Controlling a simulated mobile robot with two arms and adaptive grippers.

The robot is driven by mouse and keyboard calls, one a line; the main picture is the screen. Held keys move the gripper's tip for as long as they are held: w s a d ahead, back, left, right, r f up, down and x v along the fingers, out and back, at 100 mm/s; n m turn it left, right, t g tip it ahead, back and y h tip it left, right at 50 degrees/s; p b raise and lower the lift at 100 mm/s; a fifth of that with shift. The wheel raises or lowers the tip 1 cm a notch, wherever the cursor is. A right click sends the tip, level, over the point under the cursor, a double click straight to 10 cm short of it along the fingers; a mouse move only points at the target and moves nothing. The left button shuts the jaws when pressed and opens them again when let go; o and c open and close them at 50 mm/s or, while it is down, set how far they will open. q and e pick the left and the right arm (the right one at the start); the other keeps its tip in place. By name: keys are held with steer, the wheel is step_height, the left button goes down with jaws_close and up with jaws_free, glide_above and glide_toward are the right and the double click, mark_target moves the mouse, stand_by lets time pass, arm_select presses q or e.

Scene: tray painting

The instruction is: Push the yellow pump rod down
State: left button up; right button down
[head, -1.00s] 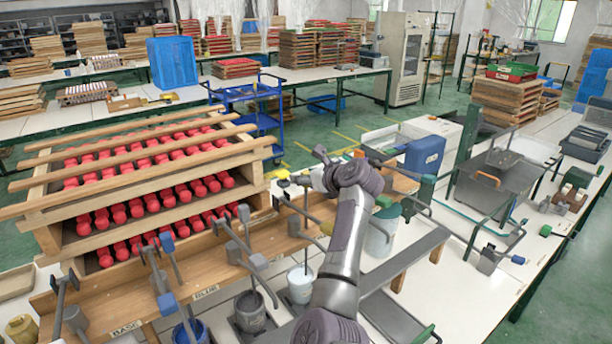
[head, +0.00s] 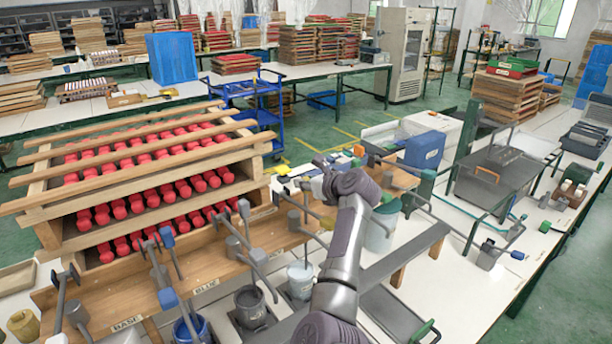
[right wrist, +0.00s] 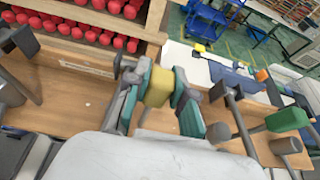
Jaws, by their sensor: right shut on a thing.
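In the right wrist view, the yellow handle of the pump rod (right wrist: 158,87) sits between the two fingers of my right gripper (right wrist: 156,97), which is shut on it. The yellow handle cannot be made out clearly in that view. My left gripper is not in view.
Other pump rods with grey, blue and green handles stand close around. A grey bucket (head: 251,309) and a white bucket (head: 301,281) stand below the bench.

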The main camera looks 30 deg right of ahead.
steer(key=shift+f, duration=0.25)
steer(key=c, duration=1)
jaws_free()
steer(key=shift+o, duration=0.2)
steer(key=shift+r, duration=0.1)
steer(key=v, duration=1.2)
